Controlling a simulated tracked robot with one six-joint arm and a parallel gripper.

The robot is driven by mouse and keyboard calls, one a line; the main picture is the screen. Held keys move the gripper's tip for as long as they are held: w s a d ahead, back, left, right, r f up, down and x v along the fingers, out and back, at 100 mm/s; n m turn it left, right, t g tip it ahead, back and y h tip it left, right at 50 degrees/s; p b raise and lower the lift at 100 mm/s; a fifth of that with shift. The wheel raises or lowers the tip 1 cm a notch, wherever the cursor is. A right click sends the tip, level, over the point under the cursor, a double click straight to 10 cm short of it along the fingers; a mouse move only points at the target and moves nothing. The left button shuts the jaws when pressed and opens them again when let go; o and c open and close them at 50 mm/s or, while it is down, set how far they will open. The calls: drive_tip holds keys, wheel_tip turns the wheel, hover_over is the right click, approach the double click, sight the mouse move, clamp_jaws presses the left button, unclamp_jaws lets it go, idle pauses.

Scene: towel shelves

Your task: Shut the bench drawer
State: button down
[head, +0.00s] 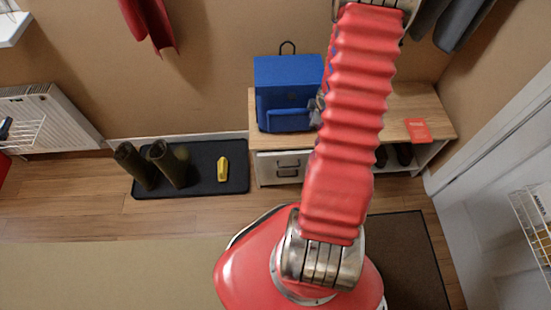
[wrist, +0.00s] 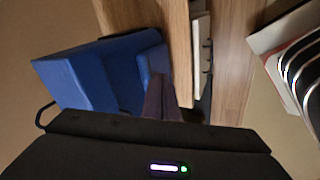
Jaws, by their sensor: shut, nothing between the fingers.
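The wooden bench (head: 400,103) stands against the back wall. Its drawer (head: 265,170) has a pale front with a dark handle (head: 287,168), low at the bench's left end. In the wrist view the drawer front (wrist: 198,62) shows as a pale strip beside the bench top (wrist: 180,35). I cannot tell how far it stands out. My gripper (wrist: 163,90) is shut and empty, its dark fingers in front of the blue bag and near the bench edge. In the head view my red arm hides the gripper and part of the bench front.
A blue bag (head: 285,80) sits on the bench's left end and a red booklet (head: 417,130) on its right. Dark shoes (head: 404,154) lie beneath. Green boots (head: 165,162) and a yellow object (head: 223,168) stand on a black tray (head: 205,186) to the left.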

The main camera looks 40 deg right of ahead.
drive_tip(key=w+a+r+m, duration=0.1)
drive_tip(key=a+r, duration=0.4)
drive_tip(key=r, duration=0.3)
drive_tip(key=w+a+r+m+h, duration=0.15)
drive_tip(key=a+r, duration=0.25)
drive_tip(key=r, duration=0.4)
drive_tip(key=w+a+r+m, duration=0.1)
drive_tip(key=a+r+m, duration=0.1)
drive_tip(key=a+r, duration=0.45)
drive_tip(key=s+a+r+m+y, duration=0.1)
drive_tip(key=s+a+r+y, duration=0.1)
drive_tip(key=s+a+r, duration=0.4)
drive_tip(key=s+a+r+m+y, duration=0.2)
drive_tip(key=s+a+r, duration=0.5)
drive_tip(key=a, duration=0.9)
drive_tip(key=shift+s+r+t, duration=0.2)
drive_tip(key=shift+s+t, duration=0.05)
drive_tip(key=shift+t, duration=0.05)
